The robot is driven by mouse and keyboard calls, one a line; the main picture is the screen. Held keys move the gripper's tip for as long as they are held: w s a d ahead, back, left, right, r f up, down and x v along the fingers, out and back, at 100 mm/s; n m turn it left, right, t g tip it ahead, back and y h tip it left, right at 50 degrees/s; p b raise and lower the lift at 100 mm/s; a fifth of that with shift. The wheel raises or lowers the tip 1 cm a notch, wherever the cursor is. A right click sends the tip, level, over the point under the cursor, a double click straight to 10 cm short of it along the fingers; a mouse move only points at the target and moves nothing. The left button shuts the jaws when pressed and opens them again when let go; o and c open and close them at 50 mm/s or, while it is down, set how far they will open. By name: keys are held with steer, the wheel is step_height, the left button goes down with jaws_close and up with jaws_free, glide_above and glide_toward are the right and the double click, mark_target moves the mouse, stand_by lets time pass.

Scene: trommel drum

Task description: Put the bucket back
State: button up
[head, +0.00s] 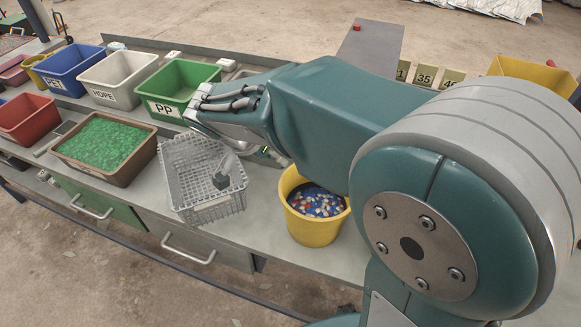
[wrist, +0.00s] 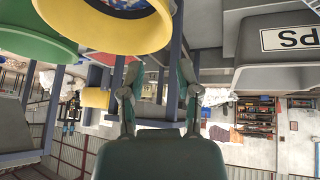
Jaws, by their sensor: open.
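The yellow bucket (head: 292,222) stands on the bench right of the grey wire basket (head: 205,210) and holds blue, white and red bits. My arm partly covers its right rim. In the wrist view, a yellow rounded wall with blue and white bits at its edge (wrist: 95,32) shows at the top; it looks like the same bucket. My gripper (wrist: 156,80) is open with nothing between its fingers, apart from the bucket. In the head view my wrist is above the bench near the green PP bin (head: 178,85); the fingertips are hard to make out.
The blue PET bin (head: 68,68) and white HDPE bin (head: 118,78) stand in the back row. A brown tray of green bits (head: 120,175) and a red bin (head: 28,120) stand in front. The wrist view shows a grey PS bin (wrist: 285,65). Bare bench lies right of the bucket.

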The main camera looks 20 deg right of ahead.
steer(key=s+d+r+n+t+y, duration=0.1)
steer(key=s+d+r+n+y, duration=0.1)
steer(key=s+n, duration=0.3)
steer(key=s+d+r+n+t+y, duration=0.2)
steer(key=s+n, duration=0.4)
steer(key=s, duration=0.5)
steer(key=shift+s+d+r+y, duration=0.2)
steer(key=shift+s+d+y, duration=0.15)
steer(key=shift+d+y, duration=0.55)
steer(key=shift+a, duration=0.1)
